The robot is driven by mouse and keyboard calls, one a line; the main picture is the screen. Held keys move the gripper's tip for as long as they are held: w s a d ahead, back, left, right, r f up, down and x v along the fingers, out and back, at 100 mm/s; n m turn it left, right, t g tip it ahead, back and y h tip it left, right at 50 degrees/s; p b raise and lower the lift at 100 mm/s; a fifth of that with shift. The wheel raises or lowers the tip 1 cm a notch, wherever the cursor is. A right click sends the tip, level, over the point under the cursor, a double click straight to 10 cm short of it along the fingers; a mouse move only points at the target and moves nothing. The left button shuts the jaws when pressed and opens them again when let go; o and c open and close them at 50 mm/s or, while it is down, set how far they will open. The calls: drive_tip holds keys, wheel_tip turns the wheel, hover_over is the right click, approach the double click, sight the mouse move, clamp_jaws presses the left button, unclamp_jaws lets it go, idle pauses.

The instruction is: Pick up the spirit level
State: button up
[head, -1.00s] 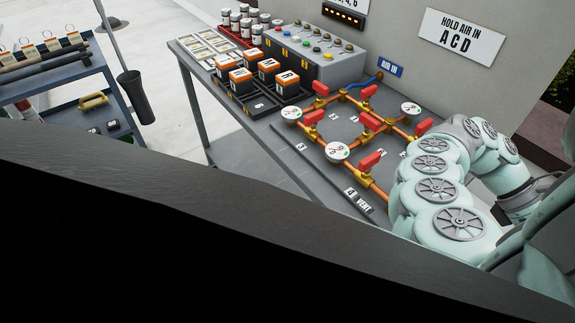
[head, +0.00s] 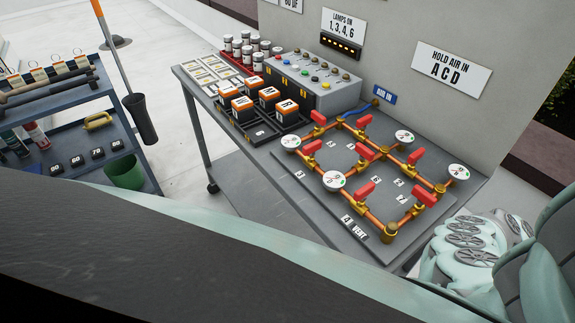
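No thing in view is clearly the spirit level. A small yellow object (head: 97,121) lies on the lower shelf of the blue-grey cart at the left; it is too small to tell whether it is the spirit level. My gripper is not in view. Only links of my arm show, at the lower right and along the bottom.
The cart (head: 60,150) holds dark tubes (head: 45,90), small black blocks and a green bucket (head: 125,171). A grey bench (head: 300,225) bears copper pipes with red valves, orange-topped blocks (head: 285,88) and a switch box (head: 320,85). Pale floor lies between cart and bench.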

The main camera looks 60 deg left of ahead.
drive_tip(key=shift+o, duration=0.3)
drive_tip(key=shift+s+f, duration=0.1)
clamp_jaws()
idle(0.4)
